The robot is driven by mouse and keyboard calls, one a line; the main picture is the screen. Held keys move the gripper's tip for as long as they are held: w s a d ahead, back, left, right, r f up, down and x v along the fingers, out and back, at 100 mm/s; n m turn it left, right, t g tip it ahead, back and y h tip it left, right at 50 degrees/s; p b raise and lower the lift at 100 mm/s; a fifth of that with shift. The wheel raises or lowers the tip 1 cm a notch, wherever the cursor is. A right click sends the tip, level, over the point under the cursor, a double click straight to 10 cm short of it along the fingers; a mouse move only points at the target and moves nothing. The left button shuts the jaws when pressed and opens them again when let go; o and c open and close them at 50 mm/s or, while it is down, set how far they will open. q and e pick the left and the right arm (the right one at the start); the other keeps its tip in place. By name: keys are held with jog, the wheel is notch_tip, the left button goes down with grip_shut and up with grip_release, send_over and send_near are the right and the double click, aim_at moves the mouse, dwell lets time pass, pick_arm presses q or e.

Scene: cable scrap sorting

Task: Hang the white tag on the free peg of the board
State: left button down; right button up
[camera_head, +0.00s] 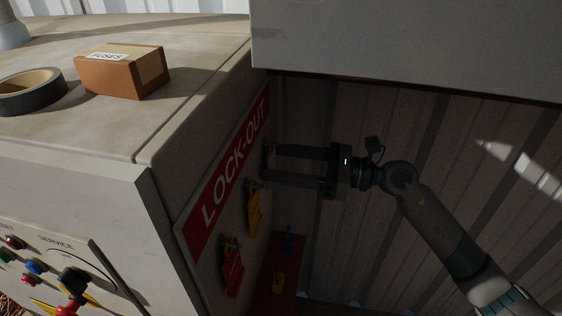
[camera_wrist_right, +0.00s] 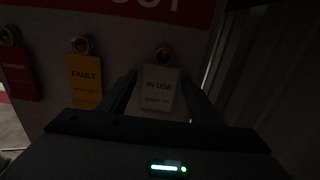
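The white tag (camera_wrist_right: 158,88), marked IN USE, is upright against the board in the right wrist view. Its top is at a round dark peg (camera_wrist_right: 163,55), and it seems to hang there like its neighbours. My right gripper (camera_head: 272,163) reaches the board from the right with its fingers apart. In the right wrist view one finger is on each side of the tag, with no clear grip on it. The LOCK-OUT board (camera_head: 208,211) is on the cabinet side. The tag is hard to make out in the head view. My left gripper is not in view.
A yellow FAULT tag (camera_wrist_right: 84,82) and a red DANGER tag (camera_wrist_right: 20,75) hang to the left of the white one. The cabinet top (camera_head: 190,40) carries a FUSES box (camera_head: 122,72) and a tape roll (camera_head: 32,90). A grey overhanging block (camera_head: 400,45) is above my right arm.

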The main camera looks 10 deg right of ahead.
dwell(0.5)
jog(key=shift+s+d+f+b, duration=0.15)
jog(key=shift+d+b, duration=0.15)
jog(key=shift+d, duration=0.1)
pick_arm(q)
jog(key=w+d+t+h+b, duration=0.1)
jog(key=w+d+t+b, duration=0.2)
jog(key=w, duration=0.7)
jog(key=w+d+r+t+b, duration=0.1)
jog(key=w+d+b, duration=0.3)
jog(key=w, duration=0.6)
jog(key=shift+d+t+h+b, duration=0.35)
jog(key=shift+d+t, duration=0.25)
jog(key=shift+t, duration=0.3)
pick_arm(e)
jog(key=shift+v, duration=8.25)
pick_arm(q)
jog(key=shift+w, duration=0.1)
